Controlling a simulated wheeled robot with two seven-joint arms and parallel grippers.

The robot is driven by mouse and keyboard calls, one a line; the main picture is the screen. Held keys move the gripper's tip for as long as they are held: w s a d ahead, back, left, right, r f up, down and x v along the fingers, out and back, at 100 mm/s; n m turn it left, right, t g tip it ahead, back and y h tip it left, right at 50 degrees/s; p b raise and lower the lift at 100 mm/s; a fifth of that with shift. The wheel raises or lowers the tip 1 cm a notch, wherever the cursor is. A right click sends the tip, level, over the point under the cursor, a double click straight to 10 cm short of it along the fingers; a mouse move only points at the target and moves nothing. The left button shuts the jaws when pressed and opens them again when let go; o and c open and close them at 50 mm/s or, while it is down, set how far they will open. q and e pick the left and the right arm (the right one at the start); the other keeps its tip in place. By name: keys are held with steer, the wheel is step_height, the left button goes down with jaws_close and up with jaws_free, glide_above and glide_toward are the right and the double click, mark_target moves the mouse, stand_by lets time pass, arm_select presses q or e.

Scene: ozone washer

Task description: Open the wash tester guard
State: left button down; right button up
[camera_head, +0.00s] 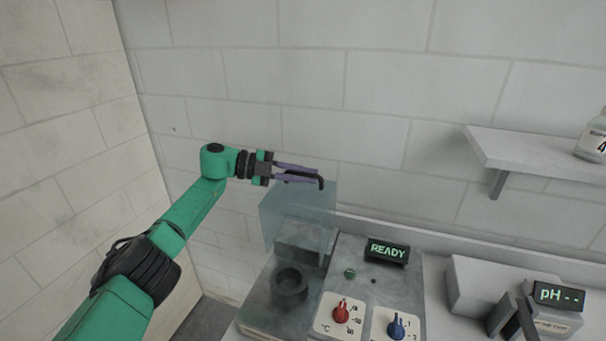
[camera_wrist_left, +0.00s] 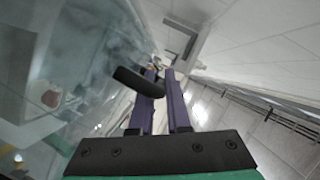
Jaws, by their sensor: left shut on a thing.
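The wash tester guard (camera_head: 286,215) is a clear bluish box on the left of the tester. It is raised, and the round dark cup (camera_head: 289,284) below it is uncovered at the front. A black handle (camera_head: 318,182) sits at the guard's top. My left gripper (camera_head: 298,173), with purple fingers, is shut on this handle. In the left wrist view the handle (camera_wrist_left: 138,82) lies at the fingertips (camera_wrist_left: 162,82), with the clear guard on the left. My right gripper is not in view.
The tester's panel has a READY display (camera_head: 388,251), a red knob (camera_head: 342,310) and a blue knob (camera_head: 396,328). A pH meter (camera_head: 556,310) stands at the right. A wall shelf (camera_head: 535,151) holds a bottle (camera_head: 594,136). The wall is close behind the guard.

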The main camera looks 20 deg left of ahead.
arm_select(q)
steer(key=shift+w, duration=0.1)
stand_by(0.3)
steer(key=c, duration=1.2)
jaws_free()
steer(key=shift+o, duration=0.2)
steer(key=shift+a, duration=0.3)
steer(key=b+v, duration=0.3)
steer(key=v, duration=0.8)
steer(key=shift+r, duration=0.25)
